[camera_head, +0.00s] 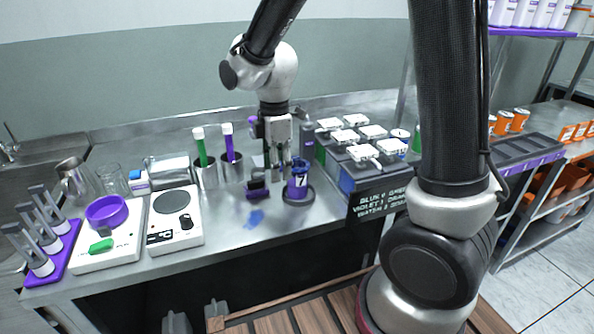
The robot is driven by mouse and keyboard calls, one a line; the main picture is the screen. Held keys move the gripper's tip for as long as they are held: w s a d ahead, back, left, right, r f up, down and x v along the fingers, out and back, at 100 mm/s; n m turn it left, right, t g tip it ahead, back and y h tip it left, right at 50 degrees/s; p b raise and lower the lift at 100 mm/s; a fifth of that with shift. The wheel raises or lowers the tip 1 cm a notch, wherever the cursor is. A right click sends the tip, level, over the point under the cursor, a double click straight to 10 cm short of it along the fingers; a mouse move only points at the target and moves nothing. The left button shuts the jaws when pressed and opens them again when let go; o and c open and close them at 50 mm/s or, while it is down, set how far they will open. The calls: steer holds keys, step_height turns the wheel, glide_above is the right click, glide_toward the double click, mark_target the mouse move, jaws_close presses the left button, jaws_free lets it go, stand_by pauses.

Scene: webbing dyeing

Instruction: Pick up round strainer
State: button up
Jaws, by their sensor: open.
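My gripper (277,163) points down over the middle of the steel bench, open, with nothing seen between its fingers. Just right of its fingertips a small purple cup marked 7 (298,181) stands on a dark round base. A small dark and purple object (257,188) sits on the bench at the gripper's left. I cannot tell which thing is the round strainer. A round purple ring-shaped dish (106,211) sits on a white device at the left, well away from the gripper.
A dark rack with white-topped containers (366,152) is at the right, behind a black lettered sign (381,208). A white hotplate (175,221) and purple stand (62,250) are at the left. A blue stain (255,218) marks open bench.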

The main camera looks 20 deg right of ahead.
jaws_close()
steer(key=shift+r, duration=0.1)
